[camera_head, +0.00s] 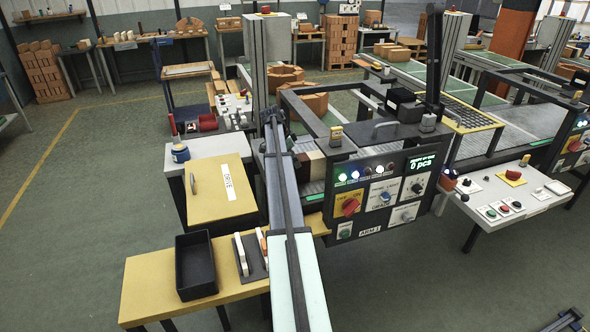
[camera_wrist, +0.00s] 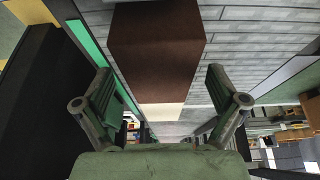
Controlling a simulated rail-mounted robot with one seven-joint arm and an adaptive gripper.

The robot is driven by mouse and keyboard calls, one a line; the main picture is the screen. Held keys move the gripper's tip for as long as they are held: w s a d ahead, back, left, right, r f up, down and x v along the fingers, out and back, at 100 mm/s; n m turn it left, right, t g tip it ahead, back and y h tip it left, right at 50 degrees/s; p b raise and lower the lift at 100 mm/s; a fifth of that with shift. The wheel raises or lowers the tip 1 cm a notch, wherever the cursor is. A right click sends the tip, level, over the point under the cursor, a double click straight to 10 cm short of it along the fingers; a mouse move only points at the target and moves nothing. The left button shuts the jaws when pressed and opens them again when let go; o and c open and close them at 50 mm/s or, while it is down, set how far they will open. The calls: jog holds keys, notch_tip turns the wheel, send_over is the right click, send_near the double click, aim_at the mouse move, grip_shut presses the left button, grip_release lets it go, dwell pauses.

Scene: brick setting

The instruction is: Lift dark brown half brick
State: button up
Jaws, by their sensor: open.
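The dark brown half brick (camera_wrist: 157,50) shows in the wrist view, at the upper middle, on a grey slatted surface (camera_wrist: 250,45). A cream face or block (camera_wrist: 161,112) adjoins its lower edge. My gripper (camera_wrist: 160,78) is open, one finger to the left of the brick and one to the right, with nothing held. I cannot tell how far the fingertips are from the brick. In the head view, a dark brown block (camera_head: 313,170) lies beside my arm, inside the machine frame and partly hidden.
The control panel (camera_head: 378,195) of the machine stands right of my arm, with frame bars around the bricks. A black tray (camera_head: 196,262) sits on the yellow table (camera_head: 150,285) at the lower left. Orange bricks (camera_head: 287,78) lie farther back. Open floor is at left.

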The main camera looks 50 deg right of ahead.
jog(key=p+x, duration=0.1)
jog(key=x, duration=0.3)
jog(key=shift+p, duration=0.4)
jog(key=shift+f+b, duration=0.3)
jog(key=shift+b, duration=0.1)
jog(key=shift+a, duration=0.1)
jog(key=c, duration=1.7)
